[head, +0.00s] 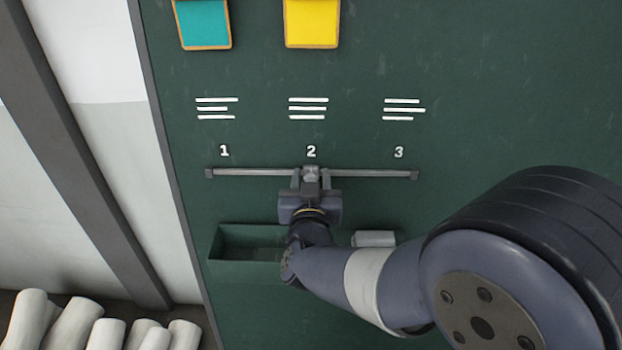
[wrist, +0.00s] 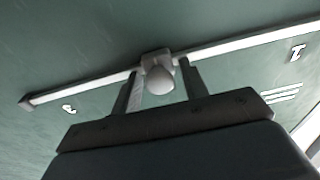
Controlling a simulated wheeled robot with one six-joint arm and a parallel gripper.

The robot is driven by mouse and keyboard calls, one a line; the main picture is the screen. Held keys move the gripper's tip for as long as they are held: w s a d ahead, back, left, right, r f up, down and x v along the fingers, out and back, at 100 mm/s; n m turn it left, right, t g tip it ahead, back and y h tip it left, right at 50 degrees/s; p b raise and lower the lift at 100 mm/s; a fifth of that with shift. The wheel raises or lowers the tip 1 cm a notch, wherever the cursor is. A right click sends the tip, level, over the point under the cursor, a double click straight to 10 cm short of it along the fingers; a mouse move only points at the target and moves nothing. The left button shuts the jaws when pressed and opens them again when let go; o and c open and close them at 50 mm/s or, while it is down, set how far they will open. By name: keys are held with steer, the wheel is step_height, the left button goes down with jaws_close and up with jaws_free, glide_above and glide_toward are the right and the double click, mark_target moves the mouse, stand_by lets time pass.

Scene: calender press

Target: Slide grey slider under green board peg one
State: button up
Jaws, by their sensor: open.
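The grey slider (head: 311,170) sits on the horizontal rail (head: 255,172) of the green board (head: 480,110), under the number 2. The number 1 (head: 224,151) is painted above the rail's left end; no distinct peg shows there. My gripper (head: 311,180) is open, with one finger on each side of the slider. In the wrist view the slider's round knob (wrist: 158,79) stands between the two fingers (wrist: 162,85), with a gap visible at least on the left. The number 1 (wrist: 296,53) is at the right in that view.
The number 3 (head: 398,153) is above the rail's right end. A green tray (head: 228,267) and a white block (head: 374,238) are below the rail. Teal (head: 203,24) and yellow (head: 311,22) panels hang above. White rolls (head: 72,328) lie at lower left. The rail left of the slider is clear.

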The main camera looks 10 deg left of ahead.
steer(key=shift+c, duration=0.4)
jaws_close()
steer(key=s+a+p, duration=0.1)
steer(key=a, duration=0.3)
steer(key=s+a+p, duration=0.1)
steer(key=a, duration=0.4)
steer(key=s+a+p, duration=0.1)
steer(key=a, duration=0.3)
steer(key=shift+s+a+p, duration=0.1)
steer(key=shift+a+p, duration=0.2)
steer(key=shift+o, duration=0.4)
jaws_free()
